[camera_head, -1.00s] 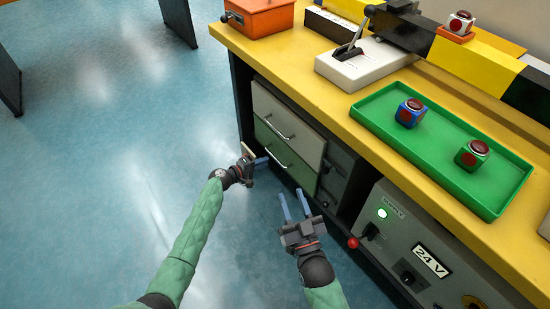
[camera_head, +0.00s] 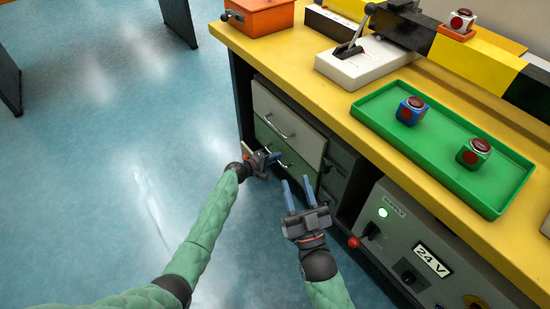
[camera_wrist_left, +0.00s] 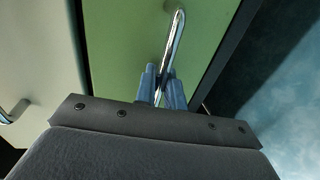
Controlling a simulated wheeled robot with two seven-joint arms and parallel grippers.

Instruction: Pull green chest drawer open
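The green drawer (camera_head: 303,168) is the lower front of a two-drawer chest under the workbench and looks flush with it. Its bright metal bar handle (camera_wrist_left: 177,38) runs between the blue fingers of my left gripper (camera_wrist_left: 161,86) in the left wrist view. These fingers are close together, shut on the handle. In the head view my left gripper (camera_head: 275,158) is at the front of the green drawer and hides part of it. My right gripper (camera_head: 298,194) is open and empty, to the right of the left one, in front of the bench.
A pale drawer (camera_head: 290,122) with its own handle is above the green one. A grey 24 V supply box (camera_head: 420,255) and a red knob (camera_head: 353,242) are to the right. The yellow bench top (camera_head: 290,68) overhangs the drawers. The blue floor (camera_head: 110,150) on the left is clear.

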